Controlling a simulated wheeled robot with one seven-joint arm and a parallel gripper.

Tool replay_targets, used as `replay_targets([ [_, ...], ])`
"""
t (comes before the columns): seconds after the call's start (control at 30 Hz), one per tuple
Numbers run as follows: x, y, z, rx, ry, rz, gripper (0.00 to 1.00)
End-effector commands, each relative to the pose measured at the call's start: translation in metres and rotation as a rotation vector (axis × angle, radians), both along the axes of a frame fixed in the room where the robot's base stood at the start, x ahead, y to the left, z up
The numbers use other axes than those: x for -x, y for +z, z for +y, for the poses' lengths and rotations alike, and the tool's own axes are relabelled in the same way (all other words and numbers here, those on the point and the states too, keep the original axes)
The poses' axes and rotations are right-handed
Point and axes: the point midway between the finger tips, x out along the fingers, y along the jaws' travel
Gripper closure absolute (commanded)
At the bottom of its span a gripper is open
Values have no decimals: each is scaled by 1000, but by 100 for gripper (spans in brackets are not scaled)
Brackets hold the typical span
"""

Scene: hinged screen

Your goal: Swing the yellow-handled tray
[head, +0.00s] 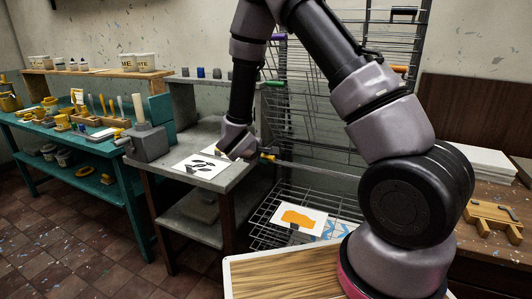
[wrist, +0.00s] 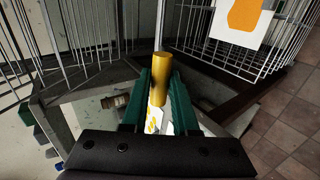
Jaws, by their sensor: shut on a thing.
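The yellow handle (head: 267,156) sits at the left end of a thin metal tray edge (head: 315,169) that runs right towards the rack and passes behind my arm. My gripper (head: 252,153) is at this handle, beside the grey bench. In the wrist view, the yellow handle (wrist: 160,68) stands between the two green fingers of my gripper (wrist: 162,85), which are shut on it. The tray's far side is hidden by my arm in the head view.
The wire rack (head: 320,85) rises behind, with purple, green, orange and black handles. A lower wire tray (head: 262,222) holds an orange print (head: 302,218). A grey bench (head: 170,160) with a leaf print (head: 201,166) stands close left of my gripper. Floor (head: 85,245) is open at left.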

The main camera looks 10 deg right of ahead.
Motion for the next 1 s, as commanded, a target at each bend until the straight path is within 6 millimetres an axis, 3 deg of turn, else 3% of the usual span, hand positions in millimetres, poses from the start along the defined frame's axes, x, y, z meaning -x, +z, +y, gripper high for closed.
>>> replay_targets([
  [0.6,26,-61,19,1,2,2,100],
  [0.87,32,-73,23,0,1,1,100],
  [0.9,32,-73,23,0,1,1,61],
  [0.97,32,-73,23,0,1,1,38],
  [1.0,32,-73,23,0,1,1,38],
])
